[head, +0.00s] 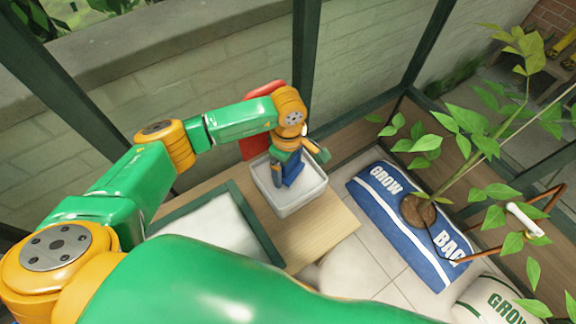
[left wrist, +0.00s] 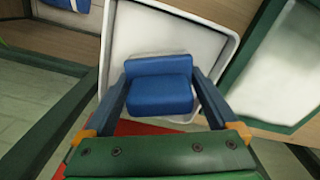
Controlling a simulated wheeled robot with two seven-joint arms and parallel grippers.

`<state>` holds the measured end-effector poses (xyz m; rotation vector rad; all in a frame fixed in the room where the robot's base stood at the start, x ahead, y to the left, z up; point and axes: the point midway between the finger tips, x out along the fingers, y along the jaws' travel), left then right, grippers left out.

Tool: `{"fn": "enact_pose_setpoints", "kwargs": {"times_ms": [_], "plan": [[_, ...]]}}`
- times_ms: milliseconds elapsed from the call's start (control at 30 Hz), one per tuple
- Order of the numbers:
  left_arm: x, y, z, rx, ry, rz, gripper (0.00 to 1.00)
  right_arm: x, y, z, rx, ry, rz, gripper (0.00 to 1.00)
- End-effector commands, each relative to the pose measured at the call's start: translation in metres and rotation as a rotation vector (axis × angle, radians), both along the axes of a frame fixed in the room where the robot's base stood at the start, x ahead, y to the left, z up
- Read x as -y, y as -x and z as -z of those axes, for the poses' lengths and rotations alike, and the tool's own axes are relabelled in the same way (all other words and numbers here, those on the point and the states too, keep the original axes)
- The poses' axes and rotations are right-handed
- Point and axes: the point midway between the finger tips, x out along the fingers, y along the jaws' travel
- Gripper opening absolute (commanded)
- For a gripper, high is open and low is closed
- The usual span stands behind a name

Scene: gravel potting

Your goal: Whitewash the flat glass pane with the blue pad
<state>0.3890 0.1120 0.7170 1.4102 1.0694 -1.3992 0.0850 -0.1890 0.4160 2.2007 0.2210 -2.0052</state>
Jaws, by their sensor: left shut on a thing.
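The blue pad (head: 292,174) is a block with a raised back part. My left gripper (head: 290,163) is shut on it, with one finger on each side, as the left wrist view shows the pad (left wrist: 158,97) between the fingers. The pad is over or inside a white tray (head: 297,206); I cannot tell whether it touches the bottom. The tray's rim also shows in the left wrist view (left wrist: 222,22). The glass pane lies flat in a dark green frame (head: 262,232), left of the tray, its surface whitish and partly hidden by my arm. My right gripper is out of view.
The wooden bench (head: 325,232) holds the tray and pane. A red object (head: 256,143) stands behind the tray, partly hidden by my wrist. A blue grow bag (head: 372,196) with a leafy plant lies to the right. Dark frame posts (head: 305,70) rise behind the bench.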

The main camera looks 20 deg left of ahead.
Motion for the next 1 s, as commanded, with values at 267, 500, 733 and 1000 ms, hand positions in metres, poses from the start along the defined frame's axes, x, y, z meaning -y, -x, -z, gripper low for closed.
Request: {"fn": "enact_pose_setpoints", "kwargs": {"times_ms": [267, 500, 733, 1000], "plan": [[0.0, 0.002, 0.002, -0.005, 0.0, 0.001, 0.49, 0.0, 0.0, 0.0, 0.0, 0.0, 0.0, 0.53], [0.0, 0.002, -0.005, -0.005, 0.0, 0.001, 0.49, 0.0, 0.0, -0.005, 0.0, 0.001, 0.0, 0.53], [0.0, 0.001, -0.033, -0.001, 0.001, 0.002, 0.49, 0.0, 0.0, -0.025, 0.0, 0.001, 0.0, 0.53], [0.0, 0.0, -0.063, -0.001, -0.001, 0.001, 0.49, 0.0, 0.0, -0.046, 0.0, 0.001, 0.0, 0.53]]}}
